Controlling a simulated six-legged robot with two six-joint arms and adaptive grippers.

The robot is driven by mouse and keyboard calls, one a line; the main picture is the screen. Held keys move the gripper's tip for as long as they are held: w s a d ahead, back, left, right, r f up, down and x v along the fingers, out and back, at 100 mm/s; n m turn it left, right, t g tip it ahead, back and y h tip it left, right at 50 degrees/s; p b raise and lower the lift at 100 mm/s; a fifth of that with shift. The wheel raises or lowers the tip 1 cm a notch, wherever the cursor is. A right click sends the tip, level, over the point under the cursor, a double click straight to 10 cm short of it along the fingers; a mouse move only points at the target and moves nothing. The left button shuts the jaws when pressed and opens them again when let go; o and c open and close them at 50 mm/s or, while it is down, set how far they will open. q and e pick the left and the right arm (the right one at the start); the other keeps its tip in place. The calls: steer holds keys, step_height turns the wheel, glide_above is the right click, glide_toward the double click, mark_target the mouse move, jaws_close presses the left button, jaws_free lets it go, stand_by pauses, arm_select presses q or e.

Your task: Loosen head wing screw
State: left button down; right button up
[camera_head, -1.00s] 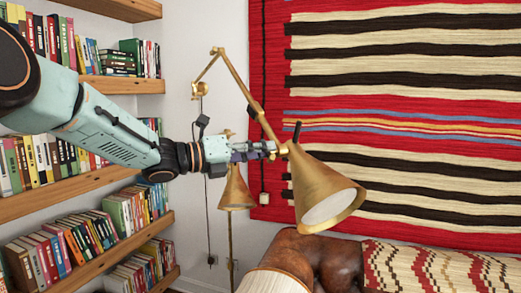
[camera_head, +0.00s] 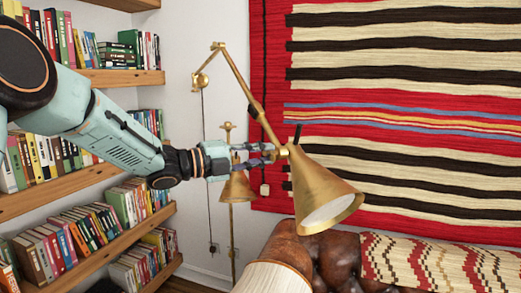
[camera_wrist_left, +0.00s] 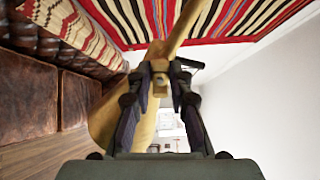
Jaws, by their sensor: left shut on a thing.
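A brass wall lamp has a cone-shaped head (camera_head: 325,190) hanging tilted from its jointed arm (camera_head: 233,75). The small brass head wing screw (camera_head: 282,152) sits at the joint where the head meets the arm. My left gripper (camera_head: 274,154) reaches in from the left, and its fingertips are closed around the screw. In the left wrist view the two dark fingers (camera_wrist_left: 171,78) pinch a small brass piece at the joint, with the lamp head behind and to the left. The fingers hide most of the screw. My right gripper is in neither view.
Bookshelves (camera_head: 115,78) with many books line the left side. A striped red, cream and black wall rug (camera_head: 400,75) hangs behind the lamp. A brass floor lamp (camera_head: 238,187) stands behind my gripper. A brown leather sofa (camera_head: 335,262) with a patterned blanket is below.

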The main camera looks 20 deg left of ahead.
arm_select(q)
steer(key=shift+n, duration=0.4)
steer(key=c, duration=1.2)
jaws_free()
steer(key=shift+d, duration=0.2)
steer(key=shift+a, duration=0.15)
steer(key=shift+s+a, duration=0.25)
steer(key=shift+a, duration=0.1)
steer(key=v, duration=1.1)
steer(key=shift+s, duration=0.15)
steer(key=shift+d, duration=0.1)
